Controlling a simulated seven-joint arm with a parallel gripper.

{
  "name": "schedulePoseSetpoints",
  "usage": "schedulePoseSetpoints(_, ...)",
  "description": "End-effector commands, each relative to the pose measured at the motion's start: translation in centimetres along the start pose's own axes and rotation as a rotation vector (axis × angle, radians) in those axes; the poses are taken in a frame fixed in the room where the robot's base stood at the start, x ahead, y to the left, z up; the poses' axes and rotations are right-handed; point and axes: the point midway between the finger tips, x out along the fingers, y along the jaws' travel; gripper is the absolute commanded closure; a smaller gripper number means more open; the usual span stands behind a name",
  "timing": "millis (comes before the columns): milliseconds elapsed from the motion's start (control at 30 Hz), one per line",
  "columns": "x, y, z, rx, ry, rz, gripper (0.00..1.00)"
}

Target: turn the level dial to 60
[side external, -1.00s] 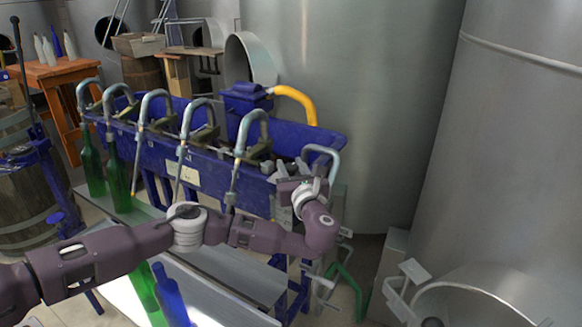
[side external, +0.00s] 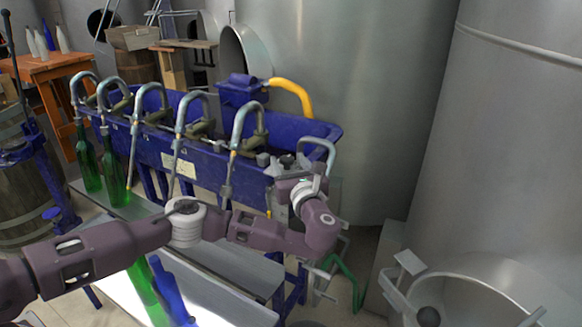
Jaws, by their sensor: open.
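The blue filling machine (side external: 215,152) stands in the middle of the side external view, with a row of curved metal spouts along it. My gripper (side external: 284,162) is at the machine's right end, close to its blue trough. My arm reaches there from the lower left. The gripper is open, but its fingers are small and hard to separate from the grey metal parts behind. I cannot make out the level dial or its marks; my gripper and wrist cover part of that end. I cannot tell whether the gripper touches anything.
Green bottles (side external: 114,178) stand under the left spouts. Another green bottle (side external: 144,288) and a blue bottle (side external: 170,290) are at the lower front, behind my arm. Large steel tanks (side external: 500,130) close off the back and right. A yellow hose (side external: 292,90) rises behind the trough.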

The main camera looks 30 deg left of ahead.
Motion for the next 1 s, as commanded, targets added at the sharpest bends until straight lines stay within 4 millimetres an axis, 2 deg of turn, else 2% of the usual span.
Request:
schedulePoseSetpoints(100, -2.7, -0.1, -0.3, 0.0, 0.006, -0.003, 0.47)
schedulePoseSetpoints(300, -4.5, -0.2, -0.1, -0.003, 0.005, -0.006, 0.47)
schedulePoseSetpoints(867, -4.9, 0.0, 0.1, 0.0, -0.001, -0.001, 0.47)
schedulePoseSetpoints(933, -5.1, -0.8, 1.2, -0.003, -0.017, -0.032, 0.47)
schedulePoseSetpoints(967, -5.3, -1.5, 2.3, -0.006, -0.032, -0.063, 0.47)
schedulePoseSetpoints(1000, -5.8, -2.9, 4.4, -0.006, -0.064, -0.12, 0.47)
